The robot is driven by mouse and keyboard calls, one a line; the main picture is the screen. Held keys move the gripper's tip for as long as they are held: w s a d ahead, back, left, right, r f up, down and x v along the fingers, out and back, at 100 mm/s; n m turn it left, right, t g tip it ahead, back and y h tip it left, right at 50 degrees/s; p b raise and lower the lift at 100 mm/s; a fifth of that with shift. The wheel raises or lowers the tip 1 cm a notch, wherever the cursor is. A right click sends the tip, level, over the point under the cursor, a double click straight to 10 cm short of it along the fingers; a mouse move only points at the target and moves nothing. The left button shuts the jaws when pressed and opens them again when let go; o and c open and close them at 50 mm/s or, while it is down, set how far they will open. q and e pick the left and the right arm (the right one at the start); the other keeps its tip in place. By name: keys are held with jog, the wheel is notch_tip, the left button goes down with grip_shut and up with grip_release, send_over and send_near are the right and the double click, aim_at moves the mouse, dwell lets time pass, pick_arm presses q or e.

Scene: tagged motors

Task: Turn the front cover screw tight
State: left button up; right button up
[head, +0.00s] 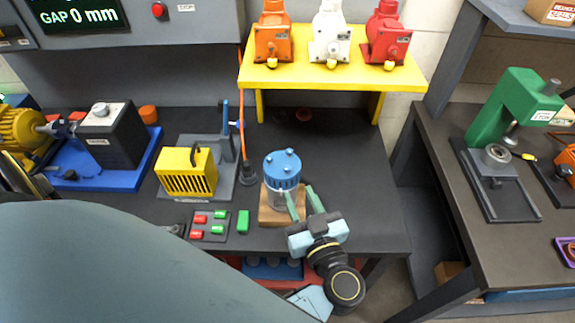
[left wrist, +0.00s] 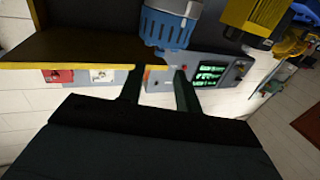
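A motor with a blue ribbed cover (head: 281,171) and a grey body stands upright on a wooden block (head: 270,212) on the dark bench. Several small blue screws sit on top of the cover, including a front cover screw (head: 285,169). Whether any is loose is too small to tell. My left gripper (head: 300,191) is just right of and in front of the motor, its two green fingers apart with nothing seen between them. The left finger overlaps the motor's lower right edge; contact cannot be told. The blue cover also shows in the left wrist view (left wrist: 168,28), beyond the fingertips. My right gripper is out of view.
A yellow caged unit (head: 187,172) and a button panel (head: 210,225) stand left of the motor. A yellow shelf (head: 330,78) with three small motors is behind. Bench right of the motor is clear.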

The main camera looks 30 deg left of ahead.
aim_at(289, 172)
pick_arm(q)
jog(key=p+x, duration=0.1)
jog(key=x, duration=0.8)
grip_shut()
